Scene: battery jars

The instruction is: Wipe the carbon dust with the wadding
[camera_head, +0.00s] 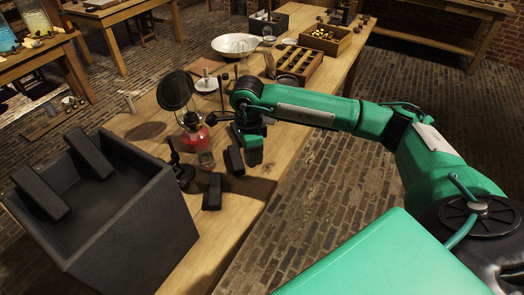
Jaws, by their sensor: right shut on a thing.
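My right gripper (254,162) reaches over the wooden table (182,272) from the right and points down near its right edge. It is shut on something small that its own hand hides. I cannot make out the wadding anywhere. A dark patch lies on the wood just below the gripper; I cannot tell whether it is carbon dust or shadow. My left gripper is not in view.
A large black box (130,235) with dark slabs on it stands at the near left. A round dark disc on a stand (175,91), a red lamp (196,138) and a glass (206,160) are left of the gripper. A white bowl (235,44) and wooden trays (300,62) stand farther back.

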